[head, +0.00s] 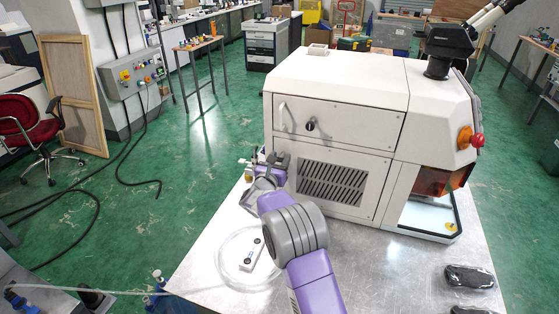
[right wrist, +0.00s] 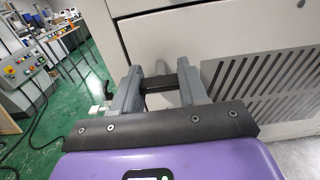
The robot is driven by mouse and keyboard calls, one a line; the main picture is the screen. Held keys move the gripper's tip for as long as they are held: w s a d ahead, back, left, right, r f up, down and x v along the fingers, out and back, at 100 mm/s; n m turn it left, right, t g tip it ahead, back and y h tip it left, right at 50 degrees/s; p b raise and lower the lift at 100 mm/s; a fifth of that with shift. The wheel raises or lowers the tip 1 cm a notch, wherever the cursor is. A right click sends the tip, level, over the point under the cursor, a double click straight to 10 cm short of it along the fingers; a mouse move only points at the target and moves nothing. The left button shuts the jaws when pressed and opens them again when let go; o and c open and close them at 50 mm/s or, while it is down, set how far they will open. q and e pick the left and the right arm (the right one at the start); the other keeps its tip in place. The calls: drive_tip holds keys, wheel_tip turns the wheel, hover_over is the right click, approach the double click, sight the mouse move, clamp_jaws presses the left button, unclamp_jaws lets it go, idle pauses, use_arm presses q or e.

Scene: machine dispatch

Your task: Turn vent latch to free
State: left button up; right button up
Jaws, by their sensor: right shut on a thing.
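The white machine (head: 335,95) stands on the metal table, with a slotted vent panel (head: 332,183) low on its front. The vent also shows in the right wrist view (right wrist: 265,82). My right gripper (head: 270,166) is at the left edge of this panel. In the right wrist view its two grey fingers are close to the panel, shut on a small dark bar (right wrist: 160,84) that appears to be the vent latch. The fingers hide most of the latch, so its angle cannot be told. My left gripper is not in view.
A round clear dish (head: 228,268) with a small white device (head: 252,254) lies on the table (head: 355,268) beneath my right arm. Dark packets (head: 469,277) lie at the right. A drawer front with a handle and black knob (head: 311,125) is above the vent.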

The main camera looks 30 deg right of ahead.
drive_tip(key=shift+r+n+p, duration=0.1)
drive_tip(key=shift+n+p, duration=0.8)
drive_tip(key=shift+p, duration=0.25)
drive_tip(key=n+p, duration=1)
drive_tip(key=shift+a, duration=0.1)
drive_tip(key=n+p, duration=0.3)
drive_tip(key=shift+n+p, duration=0.95)
drive_tip(key=shift+n, duration=0.55)
drive_tip(key=o, duration=1.1)
drive_tip(key=shift+c, duration=0.2)
